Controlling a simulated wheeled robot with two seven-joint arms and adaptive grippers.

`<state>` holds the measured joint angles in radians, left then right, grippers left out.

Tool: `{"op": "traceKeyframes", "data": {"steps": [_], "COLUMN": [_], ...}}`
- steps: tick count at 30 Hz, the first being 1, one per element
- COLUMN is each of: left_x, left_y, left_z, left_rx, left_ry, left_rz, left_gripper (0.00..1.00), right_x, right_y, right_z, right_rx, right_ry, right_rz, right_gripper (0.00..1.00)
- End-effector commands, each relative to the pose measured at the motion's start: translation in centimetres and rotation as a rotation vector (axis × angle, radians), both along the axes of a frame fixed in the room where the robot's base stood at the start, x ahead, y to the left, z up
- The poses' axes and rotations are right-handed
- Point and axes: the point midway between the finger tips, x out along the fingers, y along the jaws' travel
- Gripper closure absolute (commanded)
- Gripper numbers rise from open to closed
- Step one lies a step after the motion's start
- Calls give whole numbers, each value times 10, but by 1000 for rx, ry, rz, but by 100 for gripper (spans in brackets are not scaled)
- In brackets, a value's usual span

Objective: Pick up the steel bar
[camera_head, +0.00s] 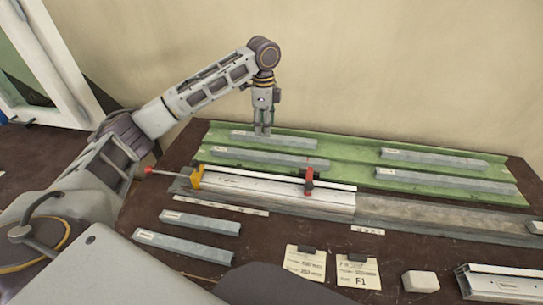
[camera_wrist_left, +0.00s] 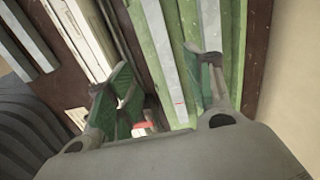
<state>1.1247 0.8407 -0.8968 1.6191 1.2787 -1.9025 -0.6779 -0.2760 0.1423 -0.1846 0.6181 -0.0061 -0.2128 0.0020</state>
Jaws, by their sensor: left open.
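Several similar grey steel bars are in view, and I cannot tell which one is meant. Two lie at the left of a green tray (camera_head: 345,150): a rear bar (camera_head: 300,144) and a front bar (camera_head: 240,155). Two more lie at its right (camera_head: 435,159). My left gripper (camera_head: 263,133) is open and empty, pointing down over the tray's left part. In the left wrist view, one bar (camera_wrist_left: 163,55) runs between the open fingers. Another bar (camera_wrist_left: 211,25) passes by the right finger, which partly hides it. My right gripper is not in view.
A pale profile (camera_head: 270,191) with a red clamp (camera_head: 309,180) and a yellow-ended clamp (camera_head: 197,177) lies in front of the tray. Two loose bars (camera_head: 200,222), paper cards (camera_head: 305,263) and a white block (camera_head: 420,281) lie nearer. A wall stands behind the bench.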

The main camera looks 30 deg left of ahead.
Motion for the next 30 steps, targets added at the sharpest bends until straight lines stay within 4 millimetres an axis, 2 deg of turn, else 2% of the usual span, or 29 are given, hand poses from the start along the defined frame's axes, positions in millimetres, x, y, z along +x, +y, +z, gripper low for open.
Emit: {"op": "traceKeyframes", "data": {"steps": [11,16,30], "left_x": [0,0,0], "left_y": [0,0,1], "left_z": [0,-7,-65], "left_rx": [0,1,1], "left_ry": [0,1,2], "left_rz": [0,0,0], "left_gripper": [48,48,48], "right_x": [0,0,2], "right_y": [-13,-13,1], "right_z": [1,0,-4], "right_rx": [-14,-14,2], "right_ry": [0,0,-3], "right_rz": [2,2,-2], "right_gripper": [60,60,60]}}
